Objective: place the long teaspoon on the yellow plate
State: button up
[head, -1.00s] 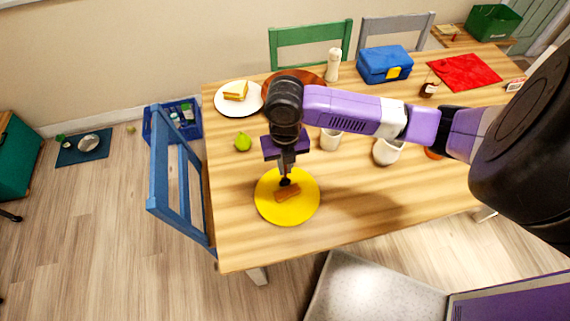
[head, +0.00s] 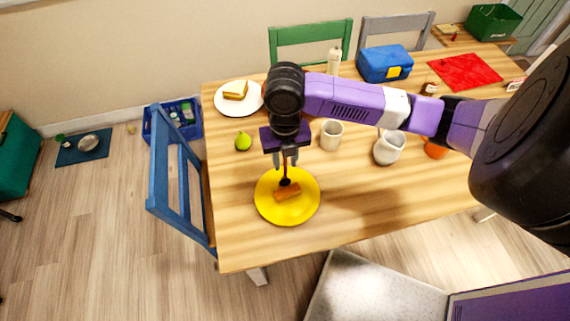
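The yellow plate (head: 268,205) lies near the left front of the table, with a brown bar-shaped piece (head: 288,192) on it. My gripper (head: 286,161) points down above the plate's back part, its two fingers spread apart. A thin dark upright shape, which looks like the long teaspoon (head: 285,182), shows between and below the fingers. Its dark, wider end is down at the plate beside the brown piece. Its upper part is hidden by my gripper. I cannot tell whether it touches either finger.
A green fruit (head: 243,141), a white cup (head: 331,135) and a white jug (head: 389,147) stand near my arm. A blue chair (head: 163,170) stands at the left. The table's front middle is clear.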

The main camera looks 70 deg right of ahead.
notch_tip(320, 180, up, 9)
jog(key=shift+f, duration=0.15)
jog(key=shift+w+a+r, duration=0.15)
jog(key=shift+r, duration=0.1)
jog(key=w+a+r+m+t+y, duration=0.2)
jog(key=w+a+r+m+t, duration=0.4)
jog(key=a, duration=0.4)
jog(key=w+a+r+m+t+y, duration=0.35)
jog(key=w+a+r, duration=0.25)
jog(key=w+a, duration=0.3)
jog(key=w+a+r+m+t+y, duration=0.2)
jog(key=w+a+r+m+t, duration=0.35)
jog(key=a, duration=0.45)
jog(key=s+d+f+m+t+h, duration=0.1)
jog(key=s+d+f+m+h, duration=0.2)
jog(key=s+f+m+h, duration=0.75)
jog(key=s+d+f+y, duration=0.1)
jog(key=s+d+f, duration=0.1)
jog(key=s, duration=1)
jog(key=s+d+f+g+y, duration=0.1)
jog(key=s+d, duration=0.4)
jog(key=s, duration=0.7)
jog(key=shift+f+y, duration=0.5)
jog(key=shift+f, duration=0.15)
